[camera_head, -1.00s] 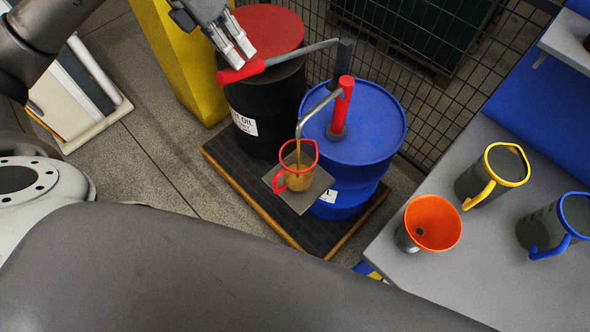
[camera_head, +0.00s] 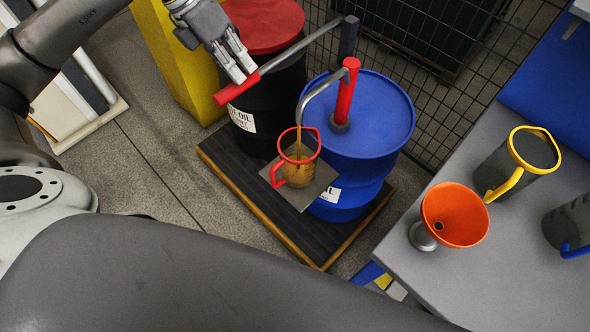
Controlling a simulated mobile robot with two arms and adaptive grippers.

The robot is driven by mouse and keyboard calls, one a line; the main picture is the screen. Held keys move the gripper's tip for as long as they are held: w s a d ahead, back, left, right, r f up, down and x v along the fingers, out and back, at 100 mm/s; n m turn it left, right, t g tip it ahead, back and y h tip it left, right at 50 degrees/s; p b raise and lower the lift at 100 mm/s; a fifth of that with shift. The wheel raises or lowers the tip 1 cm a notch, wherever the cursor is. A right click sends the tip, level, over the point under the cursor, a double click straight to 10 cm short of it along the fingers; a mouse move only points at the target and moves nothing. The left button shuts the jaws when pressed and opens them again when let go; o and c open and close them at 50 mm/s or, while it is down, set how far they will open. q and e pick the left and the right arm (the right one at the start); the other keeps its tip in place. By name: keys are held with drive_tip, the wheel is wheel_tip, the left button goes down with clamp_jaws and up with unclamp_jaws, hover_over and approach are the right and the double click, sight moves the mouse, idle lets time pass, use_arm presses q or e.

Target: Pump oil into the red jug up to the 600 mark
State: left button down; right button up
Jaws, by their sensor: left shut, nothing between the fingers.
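The red jug (camera_head: 298,175), clear with a red rim and handle, stands on a small grey plate (camera_head: 322,178) in front of the blue drum (camera_head: 378,110). Amber oil is in it, and a stream falls from the curved spout (camera_head: 314,90) of the red pump (camera_head: 345,92). The marks on the jug are too small to read. The pump's grey lever (camera_head: 305,42) ends in a red grip (camera_head: 236,89). My left gripper (camera_head: 243,78) is shut and empty, its fingertips at the red grip, seemingly touching its upper side. My right gripper is not in view.
A black drum with a red lid (camera_head: 262,24) stands behind the lever on the dark pallet (camera_head: 265,192). On the grey bench (camera_head: 480,262) are an orange funnel (camera_head: 455,214), a yellow-rimmed jug (camera_head: 520,160) and a blue-rimmed jug (camera_head: 568,225). A wire fence stands behind.

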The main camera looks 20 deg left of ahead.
use_arm(q)
wheel_tip(320, 180, down, 3)
drive_tip(key=shift+r+b, duration=0.15)
drive_tip(key=shift+b, duration=0.55)
wheel_tip(320, 180, up, 13)
drive_tip(key=p, duration=1)
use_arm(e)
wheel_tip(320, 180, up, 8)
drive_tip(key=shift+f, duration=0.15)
use_arm(q)
wheel_tip(320, 180, down, 13)
drive_tip(key=b, duration=1)
drive_tip(key=shift+r+b, duration=0.2)
drive_tip(key=shift+b, duration=0.2)
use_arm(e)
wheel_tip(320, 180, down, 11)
use_arm(q)
wheel_tip(320, 180, up, 13)
drive_tip(key=p, duration=1)
drive_tip(key=shift+f, duration=0.15)
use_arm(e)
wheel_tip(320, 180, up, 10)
use_arm(q)
drive_tip(key=shift+f, duration=0.15)
